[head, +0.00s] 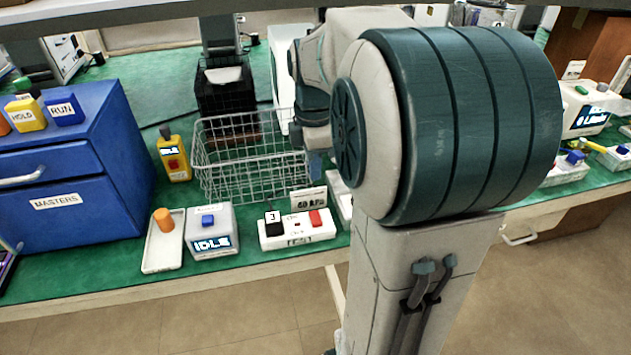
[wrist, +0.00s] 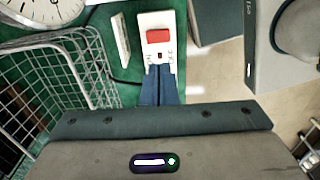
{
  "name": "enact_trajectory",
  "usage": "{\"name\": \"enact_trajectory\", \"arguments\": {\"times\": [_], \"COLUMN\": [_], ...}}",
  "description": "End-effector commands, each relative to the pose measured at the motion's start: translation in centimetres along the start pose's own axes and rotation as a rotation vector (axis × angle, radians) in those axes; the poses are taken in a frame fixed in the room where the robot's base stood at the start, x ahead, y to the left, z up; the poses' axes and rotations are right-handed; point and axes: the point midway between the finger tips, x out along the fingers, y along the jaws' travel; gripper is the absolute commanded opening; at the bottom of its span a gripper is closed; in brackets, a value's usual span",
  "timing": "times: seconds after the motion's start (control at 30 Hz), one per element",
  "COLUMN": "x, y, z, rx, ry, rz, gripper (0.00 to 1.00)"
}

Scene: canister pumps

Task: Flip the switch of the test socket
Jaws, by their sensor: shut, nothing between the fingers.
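The test socket (head: 290,240) is a white strip on the green bench top near its front edge. It carries a red rocker switch (head: 316,218) at its right end and a black plug marked 3 (head: 273,224) at its left. In the wrist view the red switch (wrist: 158,36) shows on the white strip, just beyond my fingertips. My gripper (wrist: 160,70) is shut and empty, its fingers over the strip; I cannot tell whether they touch it. The plug is hidden in the wrist view. My arm hides most of the gripper in the head view.
A wire basket (head: 250,165) stands behind the socket, and a card reading 60 kPa (head: 308,200) stands close behind it. An IDLE box (head: 212,232) and a white tray with an orange-capped item (head: 163,242) lie left. A blue drawer cabinet (head: 75,165) is farther left.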

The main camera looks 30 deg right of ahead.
Motion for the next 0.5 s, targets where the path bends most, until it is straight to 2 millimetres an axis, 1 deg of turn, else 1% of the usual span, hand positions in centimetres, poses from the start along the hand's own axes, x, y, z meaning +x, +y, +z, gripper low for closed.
{"name": "enact_trajectory", "arguments": {"times": [0.03, 0.2, 0.5], "x": [-0.8, -2.1, -2.2], "y": [0.0, 0.0, 0.0], "z": [0.0, 0.0, 0.0], "rx": [0.000, 0.000, 0.001], "ry": [0.000, 0.000, 0.000], "rz": [0.002, 0.001, 0.000], "gripper": [0.00, 0.00, 0.00]}}
